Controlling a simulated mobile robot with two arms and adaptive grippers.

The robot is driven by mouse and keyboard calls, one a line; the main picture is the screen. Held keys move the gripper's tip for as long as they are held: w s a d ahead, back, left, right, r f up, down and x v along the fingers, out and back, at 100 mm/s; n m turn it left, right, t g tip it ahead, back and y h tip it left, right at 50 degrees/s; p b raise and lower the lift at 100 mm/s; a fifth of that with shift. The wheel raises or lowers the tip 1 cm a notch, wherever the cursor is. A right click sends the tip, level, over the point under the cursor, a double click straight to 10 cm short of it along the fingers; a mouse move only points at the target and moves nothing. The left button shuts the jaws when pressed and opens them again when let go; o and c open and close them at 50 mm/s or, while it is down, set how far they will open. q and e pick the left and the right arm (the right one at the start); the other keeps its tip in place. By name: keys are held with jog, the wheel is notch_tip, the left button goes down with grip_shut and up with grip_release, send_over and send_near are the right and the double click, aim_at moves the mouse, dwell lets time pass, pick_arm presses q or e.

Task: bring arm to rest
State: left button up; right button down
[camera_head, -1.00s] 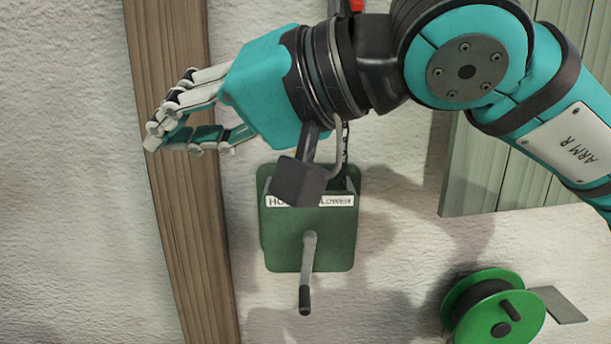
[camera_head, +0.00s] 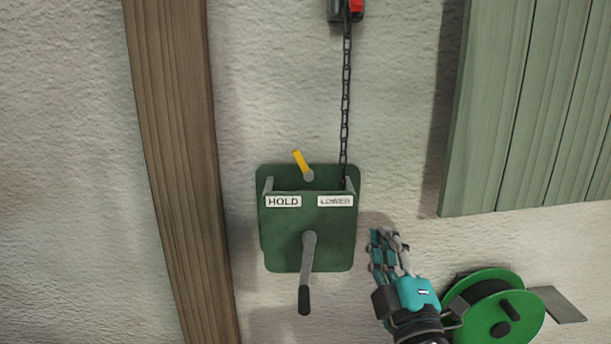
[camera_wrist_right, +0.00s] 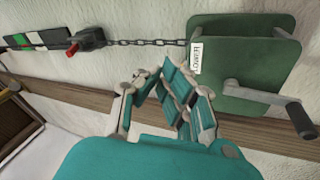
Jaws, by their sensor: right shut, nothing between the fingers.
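My right gripper (camera_head: 385,236) is in the lower right of the head view, its teal fingers pointing up, shut and empty. It is to the right of the green winch box (camera_head: 335,245), apart from it in the picture. My left gripper is in neither view.
The winch has a yellow lever (camera_head: 301,161) tilted towards the HOLD label, and a crank (camera_head: 307,270) hanging down. A chain (camera_head: 345,100) runs up from it. A wooden post (camera_head: 175,150) stands left, a green reel (camera_head: 525,322) lower right, green boards (camera_head: 520,110) upper right.

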jog(key=s+d+f+m+g+h, duration=0.1)
jog(key=s+d+f+m+g, duration=0.15)
jog(key=f, duration=0.55)
jog(key=s+d+f+m+g+h, duration=0.1)
jog(key=s+d+f+m+g, duration=0.2)
jog(key=f, duration=0.6)
jog(key=s+d+f+m+g+h, duration=0.1)
jog(key=s+f+m+g, duration=0.2)
jog(key=f, duration=0.5)
jog(key=s+d+f+m+g, duration=0.1)
jog(key=s+f+m+g, duration=0.4)
jog(key=s+f+g, duration=0.9)
jog(key=s+f+t, duration=0.1)
jog(key=s+f, duration=0.2)
jog(key=f, duration=1)
jog(key=s+f+t, duration=0.2)
jog(key=s+f, duration=0.1)
jog(key=f, duration=1)
jog(key=s+d+f+g, duration=0.1)
jog(key=s+d+f, duration=0.2)
jog(key=s+f, duration=1.4)
jog(key=shift+s+d+n, duration=0.15)
jog(key=shift+d+n, duration=0.05)
jog(key=shift+n, duration=0.25)
jog(key=shift+f+g, duration=0.1)
jog(key=shift+g, duration=0.15)
